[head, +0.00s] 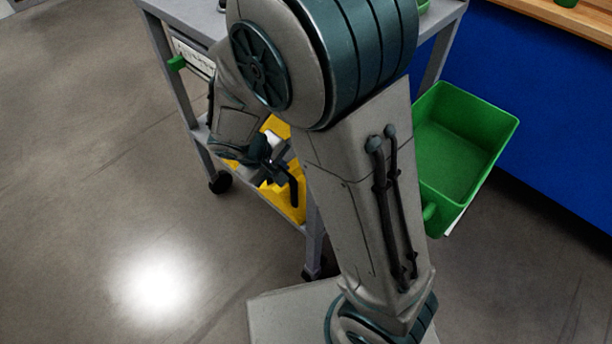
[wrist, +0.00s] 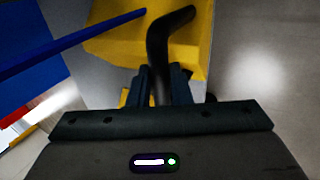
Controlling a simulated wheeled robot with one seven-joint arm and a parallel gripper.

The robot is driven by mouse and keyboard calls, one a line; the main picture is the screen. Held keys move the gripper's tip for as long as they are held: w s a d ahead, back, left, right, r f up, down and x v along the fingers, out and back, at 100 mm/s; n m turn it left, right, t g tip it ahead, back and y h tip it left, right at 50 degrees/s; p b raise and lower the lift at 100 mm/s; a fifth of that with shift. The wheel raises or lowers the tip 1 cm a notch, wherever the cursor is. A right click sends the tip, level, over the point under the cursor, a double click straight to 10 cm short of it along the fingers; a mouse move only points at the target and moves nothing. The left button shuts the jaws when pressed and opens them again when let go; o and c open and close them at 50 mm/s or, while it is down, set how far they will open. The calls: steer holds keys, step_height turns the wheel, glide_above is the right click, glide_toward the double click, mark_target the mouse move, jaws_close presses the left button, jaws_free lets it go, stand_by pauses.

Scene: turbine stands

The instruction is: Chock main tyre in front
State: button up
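My gripper (head: 274,163) is at the side of a grey cart, above its lower shelf. In the wrist view its two fingers (wrist: 160,85) stand close on either side of a dark curved handle or cord and appear shut on it. The dark handle (wrist: 172,25) bends to the right in front of a yellow block, likely a chock (wrist: 120,38). Yellow pieces (head: 285,203) show around my gripper in the head view, partly hidden by my arm. How the handle joins the yellow block cannot be made out. No tyre is in view.
The grey cart (head: 205,140) has legs on castors (head: 220,182). A green bin (head: 465,145) hangs at its right side. A blue bench (head: 550,110) with a wooden top stands at the right. The floor (head: 100,200) at the left is clear.

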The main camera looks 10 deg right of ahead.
steer(key=shift+r, duration=0.15)
jaws_close()
steer(key=shift+r+p, duration=1.1)
steer(key=shift+r, duration=0.3)
steer(key=s+a+r, duration=0.1)
steer(key=s+a, duration=0.7)
steer(key=a, duration=0.3)
steer(key=s+a+r, duration=0.2)
steer(key=s+a, duration=0.5)
steer(key=a, duration=0.5)
steer(key=shift+s+p, duration=0.35)
steer(key=shift+p, duration=0.1)
steer(key=shift+a, duration=0.1)
